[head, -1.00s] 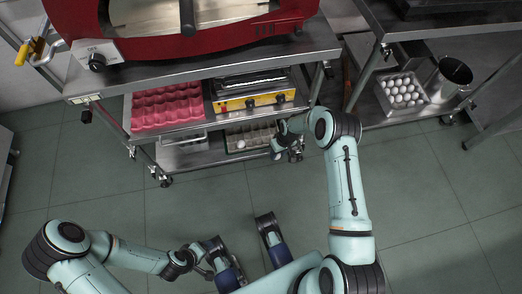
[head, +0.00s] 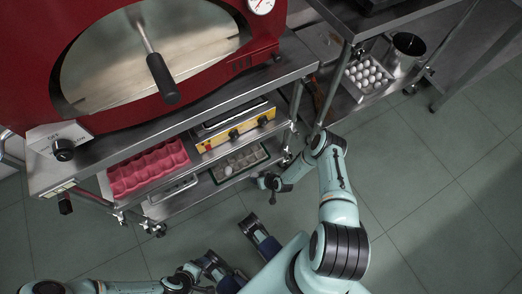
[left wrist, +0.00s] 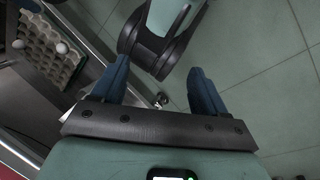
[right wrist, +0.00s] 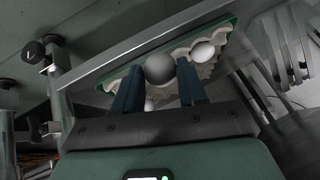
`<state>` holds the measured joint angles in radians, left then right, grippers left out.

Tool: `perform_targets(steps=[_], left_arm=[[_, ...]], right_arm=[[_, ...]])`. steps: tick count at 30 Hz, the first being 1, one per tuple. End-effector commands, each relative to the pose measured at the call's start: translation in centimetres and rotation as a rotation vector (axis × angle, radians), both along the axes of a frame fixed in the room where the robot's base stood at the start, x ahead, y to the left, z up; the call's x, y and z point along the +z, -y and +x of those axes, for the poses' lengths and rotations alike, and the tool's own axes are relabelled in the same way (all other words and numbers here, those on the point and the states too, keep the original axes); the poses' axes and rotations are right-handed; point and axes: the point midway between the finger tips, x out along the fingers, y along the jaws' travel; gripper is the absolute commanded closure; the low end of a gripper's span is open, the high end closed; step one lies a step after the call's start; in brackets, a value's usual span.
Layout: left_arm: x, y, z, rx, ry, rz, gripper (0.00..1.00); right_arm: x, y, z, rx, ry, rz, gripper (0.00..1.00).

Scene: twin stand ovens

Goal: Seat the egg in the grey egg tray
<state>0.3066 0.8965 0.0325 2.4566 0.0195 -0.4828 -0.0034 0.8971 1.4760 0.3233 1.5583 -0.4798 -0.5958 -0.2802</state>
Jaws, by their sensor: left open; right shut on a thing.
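The grey egg tray (head: 241,160) lies on the low shelf under the red oven, with a white egg near its front left corner. In the right wrist view the tray (right wrist: 110,82) has a green surround, and white eggs (right wrist: 203,52) show in it. My right gripper (head: 264,184) is just outside the front right of the shelf. It is shut on a grey-looking egg (right wrist: 160,68), seen between its blue fingers in front of the tray. My left gripper (head: 228,238) is open and empty over the floor; its fingers (left wrist: 160,82) stand wide apart in the left wrist view.
A pink egg tray (head: 148,168) and a yellow-fronted appliance (head: 238,130) occupy the shelf above, leaving little height. A wire rack (head: 172,190) lies left of the grey tray. A crate of white eggs (head: 366,76) and a metal bucket (head: 404,50) stand at right. The floor in front is clear.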

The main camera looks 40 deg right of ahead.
Motion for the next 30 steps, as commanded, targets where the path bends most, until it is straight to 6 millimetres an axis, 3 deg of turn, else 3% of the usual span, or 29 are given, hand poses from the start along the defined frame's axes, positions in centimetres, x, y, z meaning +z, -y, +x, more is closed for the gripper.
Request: perform_targets(steps=[24,30], left_arm=[[-3.8,-2.3,4.8,0.053,0.125,0.061,0.27],[-5.0,-3.2,6.5,0.071,0.170,0.083,0.27]], right_arm=[[-0.9,-1.6,9.9,0.002,0.001,-0.002,0.70],[-1.8,-1.8,11.4,0.002,-0.001,-0.001,0.70]])
